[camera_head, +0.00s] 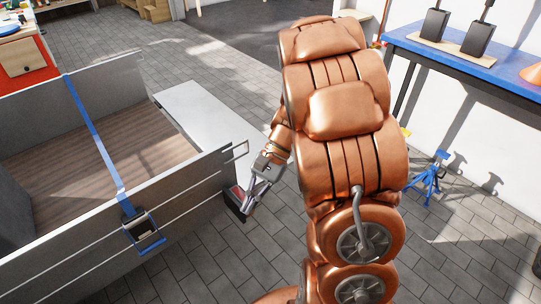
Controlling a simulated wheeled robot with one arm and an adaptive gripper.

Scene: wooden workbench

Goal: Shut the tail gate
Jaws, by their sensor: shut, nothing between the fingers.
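The tail gate (205,112) is a pale grey panel at the back end of the trailer (95,250). It is folded down and lies about level, sticking out to the right of the wooden load floor (95,170). My gripper (250,207) is shut and empty. It points down beside the trailer's rear corner, near the red tail light (236,196), on the near side of the tail gate. I cannot tell whether it touches the corner. My copper arm hides the floor to the right of the gate.
A blue strap (95,135) crosses the trailer to a buckle (142,230) on the near side wall. A metal loop (236,151) sticks out at the rear corner. A blue workbench (470,65) and a blue stand (430,175) are at right. Paved floor is clear behind the gate.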

